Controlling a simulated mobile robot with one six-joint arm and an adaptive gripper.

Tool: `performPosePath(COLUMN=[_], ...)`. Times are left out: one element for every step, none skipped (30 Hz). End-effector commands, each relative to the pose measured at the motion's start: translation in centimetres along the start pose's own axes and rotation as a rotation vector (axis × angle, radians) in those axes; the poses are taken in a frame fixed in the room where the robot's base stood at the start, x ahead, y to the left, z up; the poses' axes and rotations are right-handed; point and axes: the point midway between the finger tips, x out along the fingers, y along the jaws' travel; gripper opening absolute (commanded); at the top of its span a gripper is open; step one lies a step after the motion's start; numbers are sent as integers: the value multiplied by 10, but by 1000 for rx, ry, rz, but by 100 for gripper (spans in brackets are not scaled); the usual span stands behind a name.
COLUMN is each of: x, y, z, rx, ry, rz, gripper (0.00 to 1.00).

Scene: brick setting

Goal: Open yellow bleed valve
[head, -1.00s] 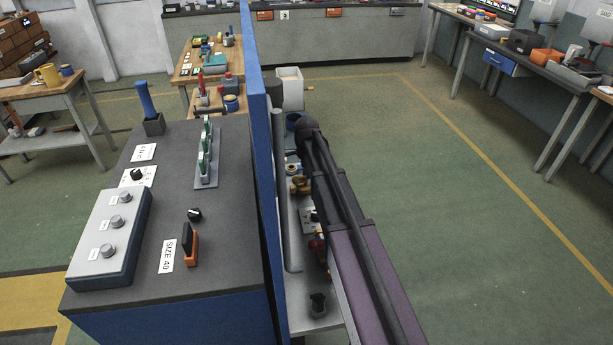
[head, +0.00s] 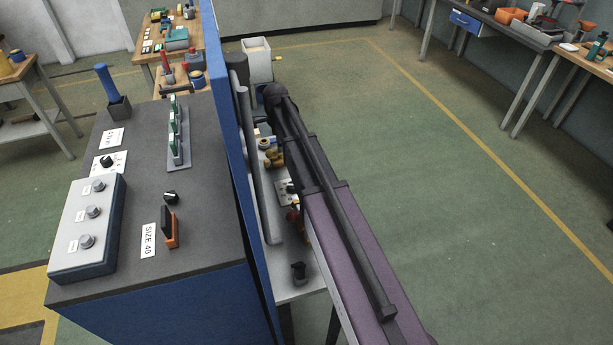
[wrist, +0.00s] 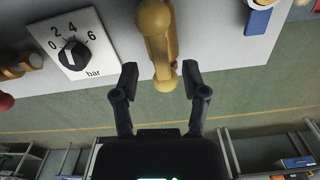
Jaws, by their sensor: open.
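The yellow bleed valve (wrist: 157,35) is a rounded brass-yellow body in the wrist view, mounted on a light grey panel. Its bar-like lower part ends in a rounded tip between my gripper's fingers. My gripper (wrist: 160,72) is open, one finger on each side of that tip, with visible gaps on both sides. In the head view the yellow valve (head: 274,158) shows on the narrow bench beside the blue partition, partly beside my arm. My gripper is hidden there behind my arm.
A pressure dial (wrist: 74,54) marked in bar sits left of the valve, with another brass part at the far left. A blue-and-white item (wrist: 259,16) is at upper right. The tall blue partition (head: 233,150) stands left of my arm; open floor (head: 420,150) lies right.

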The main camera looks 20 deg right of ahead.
Motion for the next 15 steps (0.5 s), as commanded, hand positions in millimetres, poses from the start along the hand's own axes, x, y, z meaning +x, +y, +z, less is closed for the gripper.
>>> performPosePath(x=[-9,-12,-15,-17,-20,-23,-26,-28,-32,-34,-36,-40,-42,-45,-48], y=[0,0,0,0,0,0,0,0,0,0,0,0,0,0,0], z=[0,0,0,0,0,0,0,0,0,0,0,0,0,0,0], rx=[0,0,-1,-1,-1,-1,-1,-1,-1,-1,-1,-1,-1,-1,-1], ry=[0,0,0,0,0,0,0,0,0,0,0,0,0,0,0], rz=[0,0,0,0,0,0,0,0,0,0,0,0,0,0,0], gripper=[57,57,57,57,57,57,57,57,57,57,57,57,57,57,57])
